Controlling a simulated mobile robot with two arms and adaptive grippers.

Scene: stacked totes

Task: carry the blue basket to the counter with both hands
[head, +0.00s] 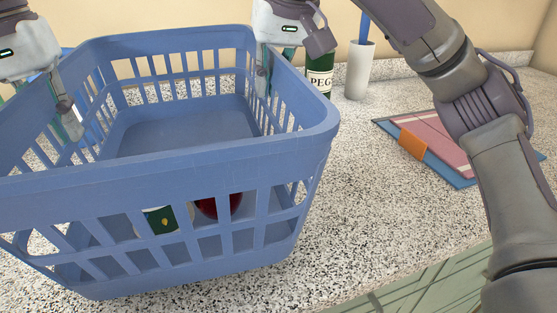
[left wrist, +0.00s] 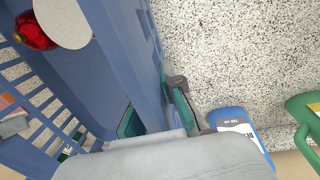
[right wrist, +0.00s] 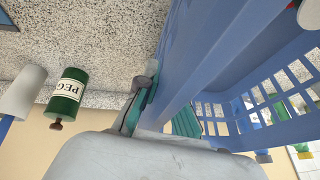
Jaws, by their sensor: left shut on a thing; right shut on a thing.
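The blue basket (head: 165,172) fills the left half of the head view, upright over the speckled counter (head: 400,210). I cannot tell whether its base touches the counter. A red item (head: 217,206) and a can with a green label (head: 159,220) show through its near wall; the red item also shows in the left wrist view (left wrist: 35,30). My left gripper (head: 70,125) is shut on the basket's left rim. My right gripper (head: 262,75) is shut on its right rim. The wrist views show one finger outside each wall; the inner fingers are partly hidden.
A green bottle (head: 320,75) stands close behind the basket's right side, beside a white cylinder (head: 360,70). A pink and blue flat item with an orange tab (head: 413,144) lies at right. A blue container (left wrist: 232,121) and green object (left wrist: 302,112) lie outside the left wall.

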